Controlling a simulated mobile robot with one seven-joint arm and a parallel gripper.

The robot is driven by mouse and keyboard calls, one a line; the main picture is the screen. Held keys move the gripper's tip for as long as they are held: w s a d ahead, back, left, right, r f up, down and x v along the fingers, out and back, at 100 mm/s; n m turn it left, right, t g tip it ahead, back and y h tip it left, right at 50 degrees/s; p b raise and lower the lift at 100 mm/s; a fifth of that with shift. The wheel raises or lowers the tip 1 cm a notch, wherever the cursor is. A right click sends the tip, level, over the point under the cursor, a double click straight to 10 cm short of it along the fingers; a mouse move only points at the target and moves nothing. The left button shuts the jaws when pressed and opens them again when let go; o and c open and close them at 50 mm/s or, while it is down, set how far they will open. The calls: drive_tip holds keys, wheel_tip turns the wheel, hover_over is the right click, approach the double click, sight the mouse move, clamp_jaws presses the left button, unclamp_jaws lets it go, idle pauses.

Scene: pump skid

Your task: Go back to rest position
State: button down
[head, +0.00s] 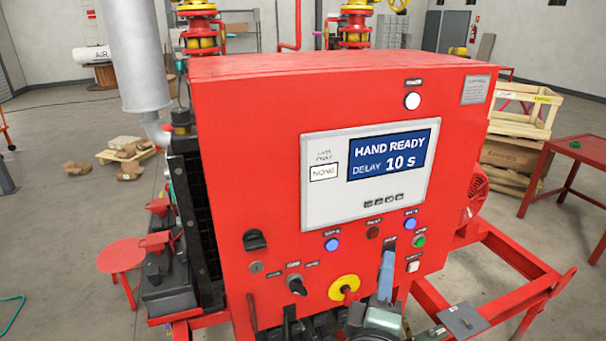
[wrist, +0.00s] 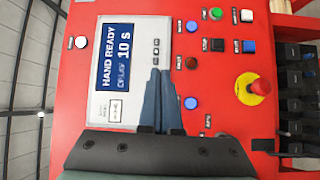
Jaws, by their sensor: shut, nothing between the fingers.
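My gripper (head: 387,258) is in front of the lower right of the red control panel (head: 260,190), below the display (head: 318,172). Its blue-grey fingers are closed together with nothing between them. In the wrist view the gripper (wrist: 161,72) covers part of the lower display edge. I cannot tell whether the fingertips touch the panel. The display reads "HAND READY" and "DELAY 10 s". A blue lamp (head: 332,245), another blue lamp (head: 410,223) and a green button (head: 419,241) show beside the gripper.
A red-and-yellow emergency stop (head: 345,288) and a black selector knob (head: 297,286) sit left of my gripper. A red frame (head: 520,275) juts out at right. A red table (head: 565,150) and wooden crates (head: 515,150) stand behind. Open floor (head: 60,230) lies at left.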

drive_tip(key=s+a+r+m+t+y+b, duration=0.1)
drive_tip(key=s+a+r+m+t+b, duration=0.2)
drive_tip(key=r, duration=0.5)
drive_tip(key=s+a+r+m+t+y+b, duration=0.15)
drive_tip(key=a+r+m, duration=0.25)
drive_tip(key=r, duration=0.5)
drive_tip(key=s+a+r+m+t+y+b, duration=0.1)
drive_tip(key=s+a+r+m+t, duration=0.1)
drive_tip(key=s+r, duration=0.3)
drive_tip(key=s+a+r+m+t+y+b, duration=0.1)
drive_tip(key=s+a+r+m+t+y, duration=0.1)
drive_tip(key=r, duration=0.5)
drive_tip(key=s+a+m+t, duration=0.1)
drive_tip(key=s+m, duration=0.1)
drive_tip(key=s, duration=0.1)
drive_tip(key=shift+s+a+r+m+b, duration=0.2)
drive_tip(key=shift+a+m+b, duration=0.1)
drive_tip(key=shift+a+b, duration=0.1)
drive_tip(key=shift+t+y, duration=0.25)
